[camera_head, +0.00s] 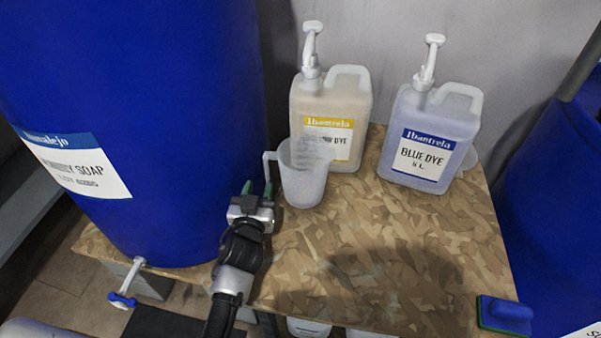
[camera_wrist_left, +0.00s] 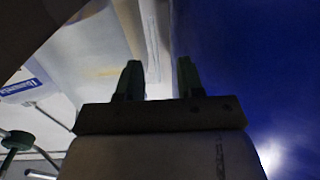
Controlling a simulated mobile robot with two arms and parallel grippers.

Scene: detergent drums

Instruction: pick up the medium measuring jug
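The translucent measuring jug (camera_head: 303,175) stands upright on the chipboard table in front of the yellow-labelled jug of dye, its handle on its left side. My right gripper is not in view.
A large blue soap drum (camera_head: 150,130) stands close on the left of my gripper. A white blue-dye jug (camera_head: 432,135) and the yellow-labelled jug (camera_head: 332,108) stand behind. A blue sponge or brush (camera_head: 505,314) lies at the table's right corner. The table's front middle (camera_head: 370,270) is clear.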

